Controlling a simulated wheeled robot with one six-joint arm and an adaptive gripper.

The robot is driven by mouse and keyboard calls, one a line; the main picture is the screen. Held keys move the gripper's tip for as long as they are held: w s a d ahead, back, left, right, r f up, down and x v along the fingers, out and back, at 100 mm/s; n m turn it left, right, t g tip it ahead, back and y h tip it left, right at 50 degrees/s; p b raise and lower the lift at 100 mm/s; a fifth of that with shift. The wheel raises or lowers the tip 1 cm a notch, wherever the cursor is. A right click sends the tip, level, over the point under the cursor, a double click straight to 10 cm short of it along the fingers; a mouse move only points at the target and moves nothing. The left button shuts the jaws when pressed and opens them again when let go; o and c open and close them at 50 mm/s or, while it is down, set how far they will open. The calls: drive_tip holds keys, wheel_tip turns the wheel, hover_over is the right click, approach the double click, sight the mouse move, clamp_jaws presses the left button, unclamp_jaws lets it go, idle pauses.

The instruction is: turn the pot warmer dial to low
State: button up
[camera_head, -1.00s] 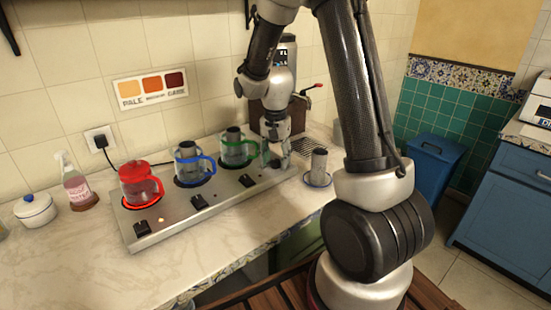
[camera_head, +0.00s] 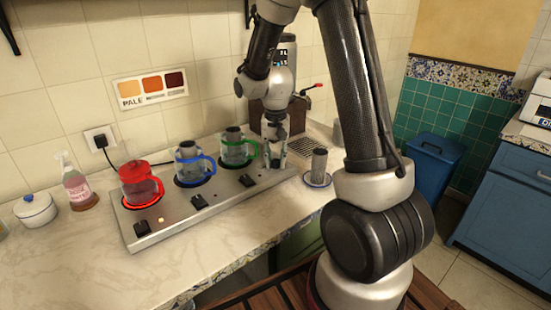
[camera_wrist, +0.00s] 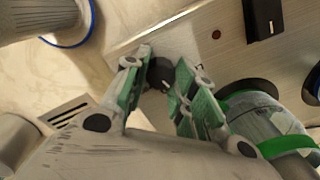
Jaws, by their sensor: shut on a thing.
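The pot warmer (camera_head: 165,229) is a long silver unit on the counter, holding pots with red (camera_head: 140,184), blue (camera_head: 195,163) and green (camera_head: 238,147) trim. My gripper (camera_head: 277,163) is down at its right end. In the wrist view my gripper (camera_wrist: 165,70) has its green-padded fingers shut on a round black dial (camera_wrist: 159,74), one finger on each side. The dial has a small pale mark; its setting cannot be read. A black switch (camera_wrist: 262,18) with a white line sits farther along the panel. In the head view my gripper hides the dial.
A metal cup on a blue-rimmed saucer (camera_head: 318,180) stands close to the warmer's right end. The green pot's handle (camera_wrist: 285,145) is near my fingers. A coffee machine (camera_head: 284,85) stands behind. The counter in front is clear.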

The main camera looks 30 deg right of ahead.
sight(275, 161)
drive_tip(key=n, duration=0.4)
drive_tip(key=shift+n, duration=2.1)
drive_tip(key=o, duration=1.1)
drive_tip(key=shift+c, duration=0.2)
wheel_tip(275, 161, up, 12)
